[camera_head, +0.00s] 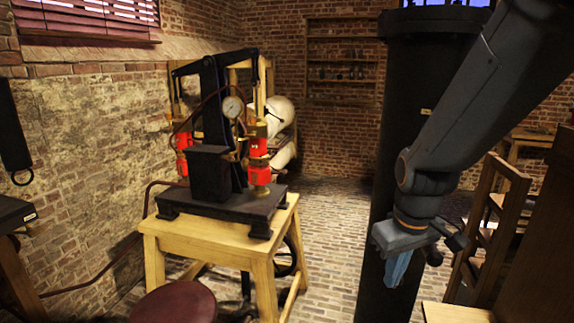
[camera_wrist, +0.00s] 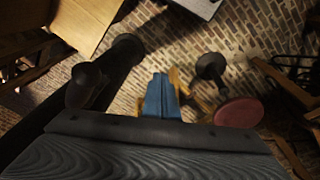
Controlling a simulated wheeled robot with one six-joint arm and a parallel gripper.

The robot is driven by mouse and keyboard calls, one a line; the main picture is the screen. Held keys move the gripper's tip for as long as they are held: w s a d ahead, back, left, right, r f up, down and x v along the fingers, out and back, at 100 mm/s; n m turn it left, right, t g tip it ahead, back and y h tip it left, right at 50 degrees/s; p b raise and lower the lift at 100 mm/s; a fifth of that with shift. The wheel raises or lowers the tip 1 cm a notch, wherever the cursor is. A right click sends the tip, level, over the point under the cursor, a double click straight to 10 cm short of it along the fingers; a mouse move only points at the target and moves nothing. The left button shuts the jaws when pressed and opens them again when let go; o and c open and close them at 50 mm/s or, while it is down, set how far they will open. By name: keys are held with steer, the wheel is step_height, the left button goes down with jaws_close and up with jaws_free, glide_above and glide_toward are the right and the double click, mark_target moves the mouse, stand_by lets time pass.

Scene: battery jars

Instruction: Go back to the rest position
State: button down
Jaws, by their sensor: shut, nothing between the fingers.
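My gripper (camera_head: 397,268) hangs at the end of my arm in the right half of the head view, pointing down. Its blue fingers are together, with nothing between them. In the wrist view the blue fingers (camera_wrist: 160,97) show near the middle, above the brick floor. No battery jar can be made out for certain in either view.
A wooden table (camera_head: 208,238) carries a black and red machine with a gauge (camera_head: 232,107). A dark red round stool (camera_head: 175,303) stands in front; its seat shows in the wrist view (camera_wrist: 239,112). Wooden furniture (camera_head: 500,215) stands close at right. Brick floor (camera_head: 328,215) lies open in the middle.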

step_height(320, 180, down, 16)
steer(key=s+a+m+b, duration=0.2)
steer(key=m+b, duration=0.1)
steer(key=b, duration=0.8)
steer(key=shift+a+r+m+g+b, duration=0.15)
steer(key=shift+a+m+g+b, duration=0.15)
steer(key=shift+a, duration=0.05)
steer(key=shift+s, duration=0.1)
